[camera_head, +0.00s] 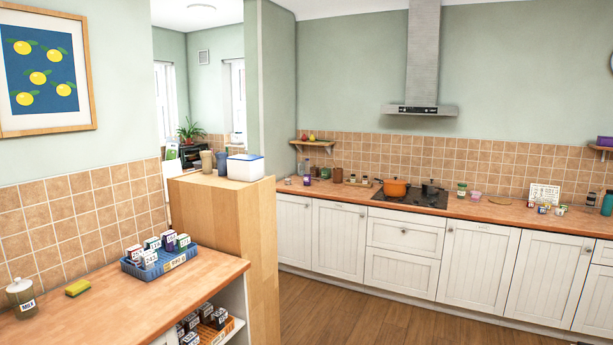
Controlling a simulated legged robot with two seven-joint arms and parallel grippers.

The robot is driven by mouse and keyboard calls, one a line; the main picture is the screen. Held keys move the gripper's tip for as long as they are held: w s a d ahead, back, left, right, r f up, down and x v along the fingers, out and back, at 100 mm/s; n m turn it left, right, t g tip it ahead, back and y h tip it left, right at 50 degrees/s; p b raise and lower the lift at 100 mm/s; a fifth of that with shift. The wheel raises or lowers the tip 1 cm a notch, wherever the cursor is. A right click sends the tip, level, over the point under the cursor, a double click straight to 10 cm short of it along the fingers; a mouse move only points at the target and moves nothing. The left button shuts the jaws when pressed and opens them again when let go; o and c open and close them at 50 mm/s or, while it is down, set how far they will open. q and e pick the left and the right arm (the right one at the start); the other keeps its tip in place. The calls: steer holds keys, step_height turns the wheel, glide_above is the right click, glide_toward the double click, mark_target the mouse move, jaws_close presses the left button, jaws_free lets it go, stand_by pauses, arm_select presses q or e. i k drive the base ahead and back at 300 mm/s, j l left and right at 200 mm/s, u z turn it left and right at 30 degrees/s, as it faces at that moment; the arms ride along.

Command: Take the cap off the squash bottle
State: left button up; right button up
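No bottle that I can identify for certain as the squash bottle shows. A small dark purple bottle (307,173) stands upright on the far counter's left end; its cap and label are too small to make out. Neither of my grippers is in view.
A wooden counter (110,312) at the near left holds a blue basket of small labelled cartons (160,257), a sponge (78,288) and a labelled jar (21,298). A tall wooden cabinet (225,225) stands beyond. An orange pot (395,188) sits on the hob. The floor (370,315) is clear.

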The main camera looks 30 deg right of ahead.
mark_target(306, 166)
steer(key=i+l+z, duration=0.45)
steer(key=i, duration=0.15)
steer(key=i+l+z, duration=0.1)
steer(key=i+z, duration=0.4)
steer(key=i+j+z, duration=0.1)
steer(key=i+z, duration=0.35)
steer(key=i, duration=0.25)
steer(key=i+j+z, duration=0.3)
steer(key=i+z, duration=0.15)
steer(key=i, duration=0.15)
steer(key=i+u, duration=0.1)
steer(key=i, duration=0.4)
steer(key=i+l+u, duration=0.1)
steer(key=i, duration=0.45)
steer(key=i+l+u, duration=0.1)
steer(key=i, duration=0.4)
steer(key=i+l+u, duration=0.1)
steer(key=i, duration=0.45)
steer(key=i+l+u, duration=0.1)
steer(key=i+l, duration=0.2)
steer(key=i, duration=0.2)
steer(key=i+j+u, duration=0.2)
steer(key=i+u, duration=0.6)
steer(key=i+l+u, duration=0.15)
steer(key=i+u, duration=0.3)
steer(key=i, duration=0.15)
